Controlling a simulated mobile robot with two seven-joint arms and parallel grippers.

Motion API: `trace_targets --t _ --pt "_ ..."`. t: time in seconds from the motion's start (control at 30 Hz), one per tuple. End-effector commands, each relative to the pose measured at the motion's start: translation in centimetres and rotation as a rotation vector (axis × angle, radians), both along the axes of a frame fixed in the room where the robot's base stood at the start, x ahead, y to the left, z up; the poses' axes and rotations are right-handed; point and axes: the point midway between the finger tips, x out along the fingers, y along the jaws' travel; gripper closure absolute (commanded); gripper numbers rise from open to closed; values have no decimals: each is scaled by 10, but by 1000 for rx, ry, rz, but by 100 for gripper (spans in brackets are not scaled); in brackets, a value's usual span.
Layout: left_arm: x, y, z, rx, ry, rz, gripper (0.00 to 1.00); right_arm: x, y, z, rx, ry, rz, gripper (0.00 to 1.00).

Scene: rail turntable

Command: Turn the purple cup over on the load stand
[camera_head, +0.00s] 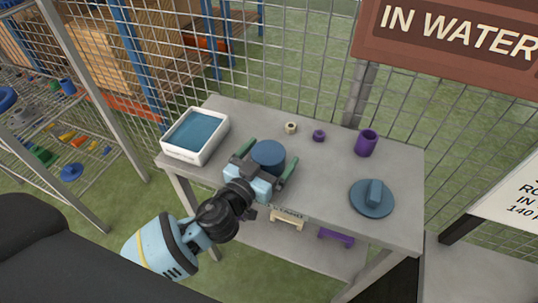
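The purple cup (366,144) stands at the back right of the grey table (330,176); its top looks like a dark opening facing up. Lettering on the table's front edge is too small to read surely; I take this table as the load stand. My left gripper (268,161) is over the table's left half, well left of the cup. Its fingers are spread wide on both sides of a blue round object (268,152); whether they touch it is unclear. My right gripper is not in view.
A white tray (167,149) with blue contents sits at the table's left end. A small cream ring (291,128) and a small purple ring (319,136) lie behind. A blue disc with a raised block (371,205) lies in front of the cup. Wire mesh fencing stands behind.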

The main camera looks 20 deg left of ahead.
Motion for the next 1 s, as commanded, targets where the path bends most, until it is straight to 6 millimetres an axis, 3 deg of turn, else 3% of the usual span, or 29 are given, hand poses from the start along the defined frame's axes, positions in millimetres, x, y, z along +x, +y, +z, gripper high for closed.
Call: trace_targets --t 0.3,0.7,1.0 --pt "-2 0 -1 -1 2 0 3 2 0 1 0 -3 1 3" --pt "-57 12 -3 -1 4 0 3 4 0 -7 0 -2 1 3" --pt "-76 16 -1 0 1 0 3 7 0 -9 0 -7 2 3"
